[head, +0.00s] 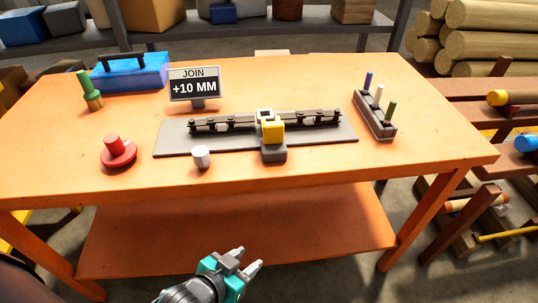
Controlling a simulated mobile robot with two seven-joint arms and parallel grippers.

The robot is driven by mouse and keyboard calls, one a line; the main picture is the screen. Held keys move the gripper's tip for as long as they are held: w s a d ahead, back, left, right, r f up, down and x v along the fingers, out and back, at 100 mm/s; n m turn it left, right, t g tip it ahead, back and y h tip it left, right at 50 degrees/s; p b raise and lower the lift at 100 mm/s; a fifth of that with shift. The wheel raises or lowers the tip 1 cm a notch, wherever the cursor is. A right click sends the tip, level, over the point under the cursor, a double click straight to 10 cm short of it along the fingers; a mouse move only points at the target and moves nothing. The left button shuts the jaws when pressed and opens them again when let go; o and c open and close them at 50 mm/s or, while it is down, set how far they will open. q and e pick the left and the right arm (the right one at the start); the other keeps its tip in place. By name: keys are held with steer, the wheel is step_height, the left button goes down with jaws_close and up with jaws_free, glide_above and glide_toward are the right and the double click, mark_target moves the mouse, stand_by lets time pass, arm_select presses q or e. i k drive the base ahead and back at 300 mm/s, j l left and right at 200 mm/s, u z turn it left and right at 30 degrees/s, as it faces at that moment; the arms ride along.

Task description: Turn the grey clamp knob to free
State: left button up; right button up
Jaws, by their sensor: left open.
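A light grey cylindrical knob (201,157) stands upright at the front edge of a flat grey base plate (172,141) on the orange table. It looks like the clamp knob; its turn position cannot be told. A dark chain-like rail (215,124) runs along the plate. A carriage with a yellow block (273,132) and a white square frame sits across the rail, right of the knob. My left gripper (246,261) is open and empty, in front of and below the table's front edge, well apart from the knob. My right gripper is not in view.
A "JOIN +10 MM" sign (194,84) stands behind the plate. A red knob (118,151) sits left, a green-handled tool (90,91) and blue toolbox (131,72) behind it. A dark rack (374,115) of coloured pegs is right. The orange table (350,177) is bare along its front.

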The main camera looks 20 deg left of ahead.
mark_target(201, 153)
steer(key=u, duration=1.25)
